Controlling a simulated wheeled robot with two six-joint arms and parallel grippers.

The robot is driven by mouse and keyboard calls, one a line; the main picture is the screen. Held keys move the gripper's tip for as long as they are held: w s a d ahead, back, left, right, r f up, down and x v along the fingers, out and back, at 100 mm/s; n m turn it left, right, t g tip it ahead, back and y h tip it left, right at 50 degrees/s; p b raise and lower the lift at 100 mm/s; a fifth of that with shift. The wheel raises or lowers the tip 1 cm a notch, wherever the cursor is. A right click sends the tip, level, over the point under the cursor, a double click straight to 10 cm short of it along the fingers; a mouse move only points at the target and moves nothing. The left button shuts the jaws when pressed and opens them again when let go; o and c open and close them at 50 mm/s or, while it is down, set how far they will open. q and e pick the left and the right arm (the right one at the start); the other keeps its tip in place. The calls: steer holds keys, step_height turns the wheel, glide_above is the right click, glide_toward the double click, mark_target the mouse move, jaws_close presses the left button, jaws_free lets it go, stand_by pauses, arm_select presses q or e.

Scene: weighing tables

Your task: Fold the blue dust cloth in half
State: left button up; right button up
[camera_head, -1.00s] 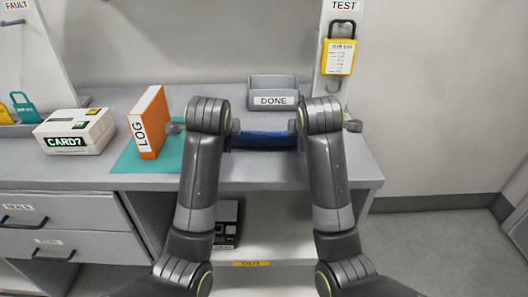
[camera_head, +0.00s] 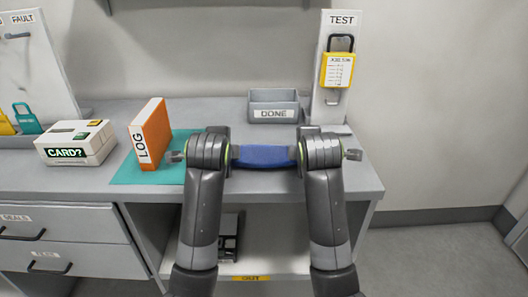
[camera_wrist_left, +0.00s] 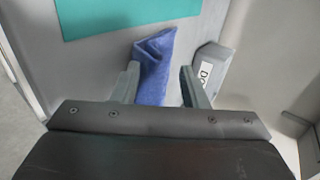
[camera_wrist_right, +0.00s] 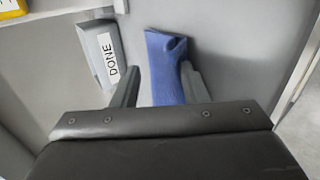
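The blue dust cloth (camera_head: 264,156) lies as a narrow band between my two wrists, near the table's front; whether it touches the tabletop is unclear. It also shows in the left wrist view (camera_wrist_left: 155,65) and right wrist view (camera_wrist_right: 165,60), with a creased end. My left gripper (camera_wrist_left: 160,75) has its fingers apart on either side of the cloth, with a gap on the side toward the DONE tray. My right gripper (camera_wrist_right: 160,75) is likewise spread, the cloth close against its nearer finger. In the head view my wrists hide the cloth's ends.
The grey DONE tray (camera_head: 273,114) stands just behind the cloth. An orange LOG binder (camera_head: 150,133) stands on a teal mat (camera_head: 125,174) at left, beside a white CARD? box (camera_head: 75,145). The TEST post (camera_head: 327,80) with a yellow tag stands at the back right.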

arm_select(q)
steer(key=r, duration=0.1)
steer(key=s+r, duration=0.1)
steer(key=r, duration=0.1)
steer(key=shift+s+r, duration=0.15)
steer(key=shift+r, duration=0.05)
arm_select(e)
steer(key=r, duration=0.1)
steer(key=s+r, duration=0.1)
steer(key=r, duration=0.1)
steer(key=shift+s+r, duration=0.15)
steer(key=shift+r, duration=0.05)
arm_select(q)
steer(key=s+r, duration=0.4)
steer(key=r, duration=0.1)
steer(key=shift+s+r, duration=0.25)
steer(key=shift+s, duration=0.05)
arm_select(e)
steer(key=s+r, duration=0.4)
steer(key=r, duration=0.1)
steer(key=shift+s+r, duration=0.25)
steer(key=shift+s, duration=0.05)
